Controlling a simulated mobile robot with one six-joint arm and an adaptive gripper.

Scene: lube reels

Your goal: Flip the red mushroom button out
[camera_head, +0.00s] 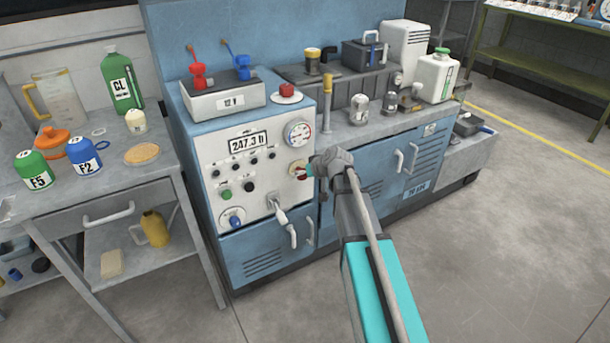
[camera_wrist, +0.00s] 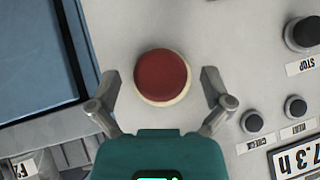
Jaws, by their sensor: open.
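The red mushroom button (camera_wrist: 163,76) sits on a cream ring on the light grey control panel (camera_wrist: 220,25) in the wrist view. In the head view its red edge (camera_head: 301,173) shows at the panel's right side, below the gauge, partly hidden by my gripper (camera_head: 312,171). My gripper (camera_wrist: 159,80) is open in the wrist view. One finger is on each side of the button, with a visible gap on both sides in the picture. I cannot tell how far the fingertips are from the panel. Nothing is held.
A black STOP button (camera_wrist: 304,33) and smaller black knobs (camera_wrist: 296,106) lie right of the red button in the wrist view. The gauge (camera_head: 298,133) is just above it in the head view. A white handle (camera_head: 281,214) sticks out lower on the panel.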

